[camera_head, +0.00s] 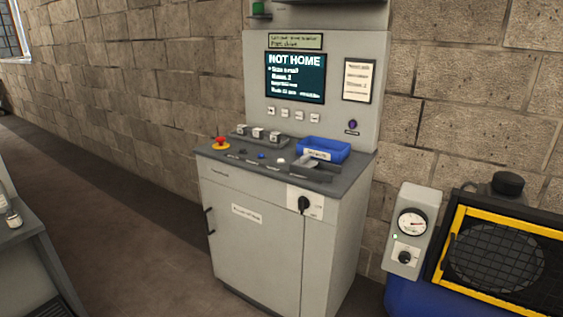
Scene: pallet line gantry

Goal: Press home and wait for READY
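The control cabinet (250,250) stands against the block wall. Its screen (296,77) reads "NOT HOME" in large letters, with smaller lines below that I cannot fully read. A row of small light keys (292,114) sits under the screen. On the desk top are a red mushroom button on a yellow base (220,144), a row of white-topped blocks (257,133), a blue button (261,156) and a white button (281,161). I cannot read which control is marked home. Neither of my grippers is in view.
A blue tray (322,149) sits on the right of the desk top. A black rotary switch (304,203) is on the cabinet front. A gauge box (411,225) and a yellow-framed guard (500,255) stand at the right. A grey bench (30,240) is at the left. Floor before the cabinet is clear.

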